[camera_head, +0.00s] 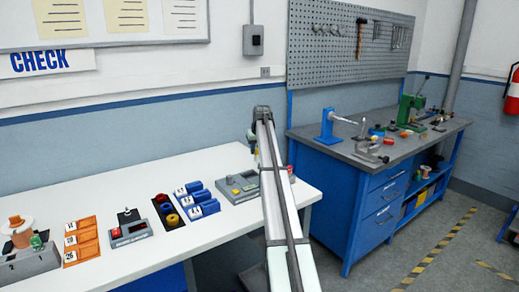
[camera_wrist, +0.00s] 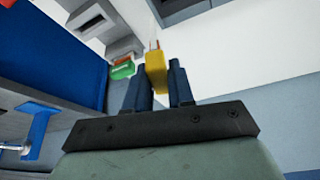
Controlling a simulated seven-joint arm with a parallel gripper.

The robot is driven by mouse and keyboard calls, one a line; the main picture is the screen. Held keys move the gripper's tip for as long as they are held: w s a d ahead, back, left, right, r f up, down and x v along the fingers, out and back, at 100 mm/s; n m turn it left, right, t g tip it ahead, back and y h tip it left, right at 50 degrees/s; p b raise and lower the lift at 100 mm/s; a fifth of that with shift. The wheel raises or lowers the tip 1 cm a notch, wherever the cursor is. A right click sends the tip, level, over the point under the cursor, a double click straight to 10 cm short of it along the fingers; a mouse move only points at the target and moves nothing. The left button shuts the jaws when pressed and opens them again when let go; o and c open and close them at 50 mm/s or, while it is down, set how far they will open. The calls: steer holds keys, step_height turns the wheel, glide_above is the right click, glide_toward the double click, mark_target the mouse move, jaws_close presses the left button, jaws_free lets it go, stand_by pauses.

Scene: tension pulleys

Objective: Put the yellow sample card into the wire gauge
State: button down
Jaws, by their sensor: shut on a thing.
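In the wrist view my gripper (camera_wrist: 158,76) is shut on the yellow sample card (camera_wrist: 155,62), which stands out between the two dark blue fingertips. Thin pale strands show at the card's far end. The card is held clear of the white table. In the head view my arm covers the right end of the table, and I cannot make out the card or fingertips there. A grey housing (camera_wrist: 108,30) shows beyond the card in the wrist view. I cannot tell which of these is the wire gauge.
A green labelled block (camera_wrist: 122,70) lies near the grey housing. On the table (camera_head: 90,200) are blue holders (camera_head: 200,198), a black tray of rings (camera_head: 168,213), a grey meter (camera_head: 130,229) and orange trays (camera_head: 82,240). A blue workbench (camera_head: 345,190) stands to the right.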

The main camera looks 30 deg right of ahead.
steer(key=a+n+g+y, duration=0.1)
steer(key=n+y, duration=0.1)
steer(key=n, duration=0.5)
steer(key=a+n+g+y, duration=0.1)
steer(key=n+g+y, duration=0.1)
steer(key=n, duration=0.5)
steer(key=s+a+r+n+g+y, duration=0.1)
steer(key=a+n, duration=0.1)
steer(key=n, duration=0.5)
steer(key=shift+a+r+y, duration=0.1)
steer(key=shift+y, duration=0.3)
steer(key=shift+f, duration=0.2)
steer(key=shift+f, duration=2.2)
steer(key=shift+f, duration=2.1)
steer(key=c, duration=0.6)
jaws_free()
steer(key=shift+o, duration=0.2)
